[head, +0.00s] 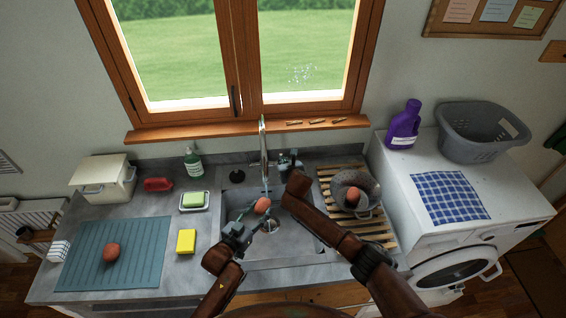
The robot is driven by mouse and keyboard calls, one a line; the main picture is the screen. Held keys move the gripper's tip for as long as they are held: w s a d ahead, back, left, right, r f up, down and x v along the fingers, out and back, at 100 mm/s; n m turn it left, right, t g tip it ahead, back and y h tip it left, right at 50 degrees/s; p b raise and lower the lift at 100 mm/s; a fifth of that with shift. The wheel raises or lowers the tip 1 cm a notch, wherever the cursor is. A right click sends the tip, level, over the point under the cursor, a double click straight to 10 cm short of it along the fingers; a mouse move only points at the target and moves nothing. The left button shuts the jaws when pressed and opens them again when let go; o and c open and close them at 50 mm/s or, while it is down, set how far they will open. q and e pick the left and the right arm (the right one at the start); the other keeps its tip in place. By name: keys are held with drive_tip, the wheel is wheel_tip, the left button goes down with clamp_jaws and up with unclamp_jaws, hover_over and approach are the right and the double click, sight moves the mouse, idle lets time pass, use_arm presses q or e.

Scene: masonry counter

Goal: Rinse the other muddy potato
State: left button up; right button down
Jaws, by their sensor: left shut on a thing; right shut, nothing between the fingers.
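My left gripper (254,217) is shut on a reddish-brown potato (262,205) and holds it over the sink (238,207), under the tap (263,145). A thin pale-blue streak that looks like water runs from the tap to the potato. I cannot tell how much mud is on it. My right gripper (290,160) is shut and empty beside the tap, to its right; I cannot tell whether it touches a tap handle. A second potato (353,196) sits in a grey colander (368,186). A third, reddish potato (112,252) lies on the teal mat (140,235).
The colander stands on a slatted wooden rack (375,228) right of the sink. A yellow sponge (186,241), a soap dish (194,202) and a green bottle (194,163) stand left of it. The window sill (220,129) runs behind the tap.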

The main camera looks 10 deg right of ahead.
use_arm(q)
drive_tip(key=shift+r, duration=0.1)
use_arm(e)
drive_tip(key=shift+w+r, duration=0.65)
drive_tip(key=shift+w, duration=0.35)
drive_tip(key=shift+s+d+f, duration=0.1)
drive_tip(key=r+v, duration=0.1)
drive_tip(key=v, duration=1.2)
drive_tip(key=shift+w, duration=0.3)
drive_tip(key=shift+d, duration=0.1)
